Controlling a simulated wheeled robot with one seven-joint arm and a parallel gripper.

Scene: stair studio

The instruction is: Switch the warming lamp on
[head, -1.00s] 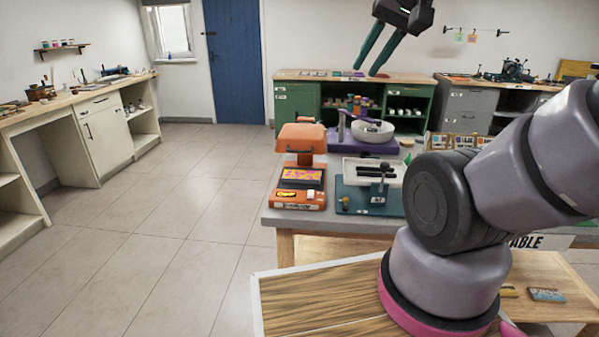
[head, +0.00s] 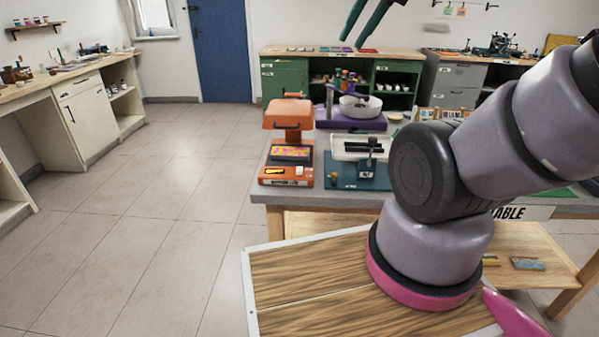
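The orange device (head: 288,141) with a raised hood-like head stands on the near left of the grey-topped table (head: 262,197). It may be the warming lamp; I cannot tell for sure. Its base has a pink and yellow panel and small pale controls at the front, too small to read. My gripper (head: 358,44) is at the top of the picture, above and beyond the table, with its upper part cut off. Its two dark green fingers stand apart with nothing visible between them. It is well clear of the orange device.
A teal-based device with a white tray (head: 360,147) stands right of the orange one. Behind it is a purple device with a white bowl (head: 361,105). A green cabinet (head: 287,78) and a blue door (head: 222,50) are at the back. The tiled floor (head: 160,220) at left is clear.

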